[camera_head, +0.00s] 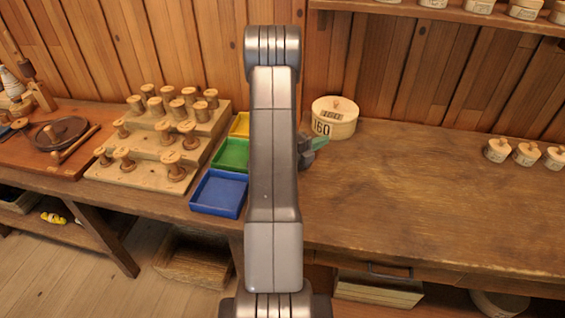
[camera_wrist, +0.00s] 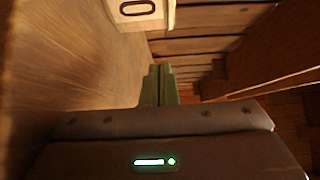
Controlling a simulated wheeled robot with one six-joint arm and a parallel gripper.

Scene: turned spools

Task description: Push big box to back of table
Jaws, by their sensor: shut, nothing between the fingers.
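The big box is a round, pale wooden box (camera_head: 334,120) with a lid, a small knob and "160" on its side. It stands upright at the back of the wooden table (camera_head: 430,190), close to the plank wall. In the wrist view the box (camera_wrist: 140,14) shows only in part at the top edge, ahead of the fingertips. My gripper (camera_head: 321,143) is mostly hidden behind my arm, with its greenish fingers just in front of the box. In the wrist view the fingers (camera_wrist: 160,72) are together and empty, with a visible gap to the box.
Blue (camera_head: 219,193), green (camera_head: 231,154) and yellow trays stand left of my arm, beside a stepped rack (camera_head: 150,155) of spools. Several small lidded boxes (camera_head: 527,153) stand at the right. A shelf (camera_head: 440,12) hangs above. The table's middle right is clear.

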